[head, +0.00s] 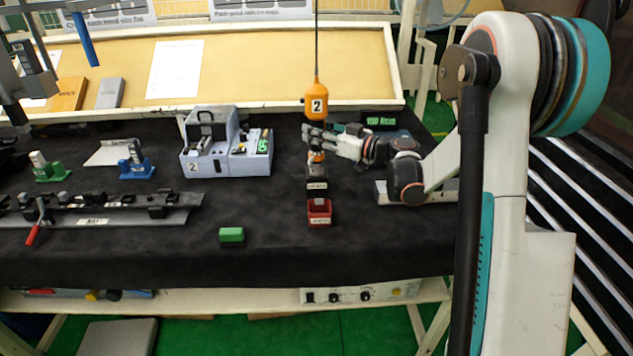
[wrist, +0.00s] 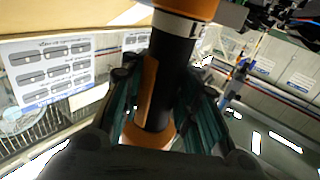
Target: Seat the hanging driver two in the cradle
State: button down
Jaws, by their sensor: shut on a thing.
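Driver two (head: 317,104) is an orange tool marked "2". It hangs upright from a dark cord over the back right of the black bench. My gripper (head: 322,138) comes in from the right and is shut on the driver just below its orange body. The wrist view shows the driver's black grip (wrist: 172,75), with orange parts above and below, between the fingers of my gripper (wrist: 160,95). A grey-blue unit (head: 197,166) marked "2" stands to the left. I cannot tell whether the cradle is part of it.
Below the driver stand a small dark box (head: 317,184) and a red bin (head: 320,219). A green block (head: 232,235) lies near the front. A rail with black clips (head: 110,212) lies at the left. A blue stand (head: 136,172) is behind it.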

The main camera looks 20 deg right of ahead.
jog(key=shift+f, duration=0.35)
jog(key=c, duration=1.2)
grip_release()
jog(key=shift+o, duration=0.2)
jog(key=o, duration=1)
jog(key=shift+c, duration=0.2)
jog(key=r+v, duration=0.2)
jog(key=v, duration=0.8)
